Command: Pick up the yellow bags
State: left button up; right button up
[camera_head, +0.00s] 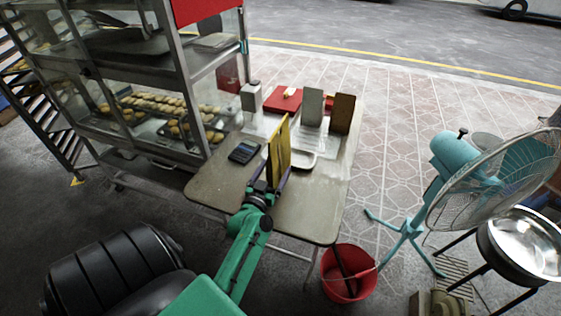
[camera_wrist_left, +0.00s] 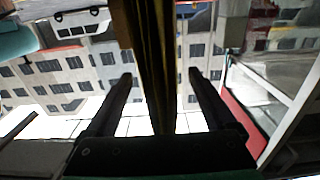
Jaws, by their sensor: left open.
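The yellow bags (camera_head: 279,148) stand upright, thin and seen almost edge-on, on the table (camera_head: 312,222). My left gripper (camera_head: 270,180) reaches in from the near side with its fingers apart, one on each side of the bags' near edge. In the left wrist view the bags (camera_wrist_left: 150,60) show as a dark yellow band between the two open fingers (camera_wrist_left: 162,80), with a gap visible on both sides. The lower part of the bags is hidden behind the gripper in the head view. My right gripper is not in view.
A calculator (camera_head: 243,151) lies left of the bags, and a white tray (camera_head: 303,159) lies right. Behind stand grey (camera_head: 313,107) and brown (camera_head: 343,113) upright pieces and a metal container (camera_head: 250,97). A glass pastry cabinet (camera_head: 150,90) is left; a red bucket (camera_head: 348,285) and fan (camera_head: 495,185) are right.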

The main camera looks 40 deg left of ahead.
pick_arm(q)
jog(key=x, duration=0.4)
jog(key=shift+w+b, duration=0.1)
jog(key=shift+b, duration=0.2)
grip_shut()
jog(key=shift+r, duration=0.1)
